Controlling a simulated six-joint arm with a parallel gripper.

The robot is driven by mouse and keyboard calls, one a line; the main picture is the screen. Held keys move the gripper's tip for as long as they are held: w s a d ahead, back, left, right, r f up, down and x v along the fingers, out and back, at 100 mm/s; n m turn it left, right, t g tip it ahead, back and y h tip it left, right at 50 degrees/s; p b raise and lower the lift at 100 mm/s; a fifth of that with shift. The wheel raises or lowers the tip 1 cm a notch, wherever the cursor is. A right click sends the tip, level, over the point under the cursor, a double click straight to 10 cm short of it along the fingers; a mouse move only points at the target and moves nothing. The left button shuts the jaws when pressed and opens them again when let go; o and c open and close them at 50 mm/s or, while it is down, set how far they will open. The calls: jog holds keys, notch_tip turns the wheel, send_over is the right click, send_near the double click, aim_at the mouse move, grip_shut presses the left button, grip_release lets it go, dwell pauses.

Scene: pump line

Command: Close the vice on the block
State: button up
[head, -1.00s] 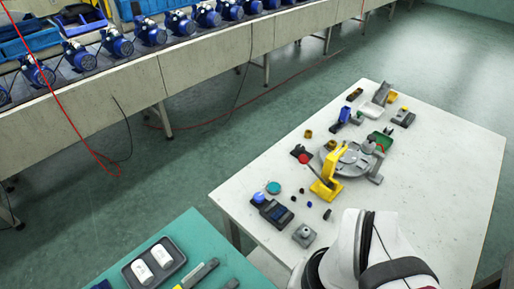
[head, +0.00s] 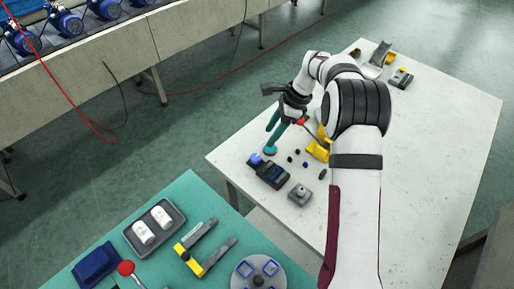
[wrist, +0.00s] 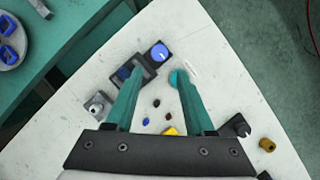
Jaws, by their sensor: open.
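A dark fixture (head: 268,173) with a round blue knob (head: 255,159) stands near the table's left edge; I cannot tell for sure whether it is the vice. It also shows in the wrist view (wrist: 145,66), partly behind a finger. No block can be told apart in it. My gripper (wrist: 157,76) has two teal fingers, spread apart with nothing between them.
A grey knobbed piece (head: 300,194) and several small dark bits lie nearby. A yellow part (head: 318,149) is partly hidden by my arm. A teal table (head: 185,225) with a tray (head: 130,240) stands at the front left. The white table's right side is clear.

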aim_at(255, 157)
jog(key=x, duration=1.1)
jog(key=shift+c, duration=0.3)
grip_shut()
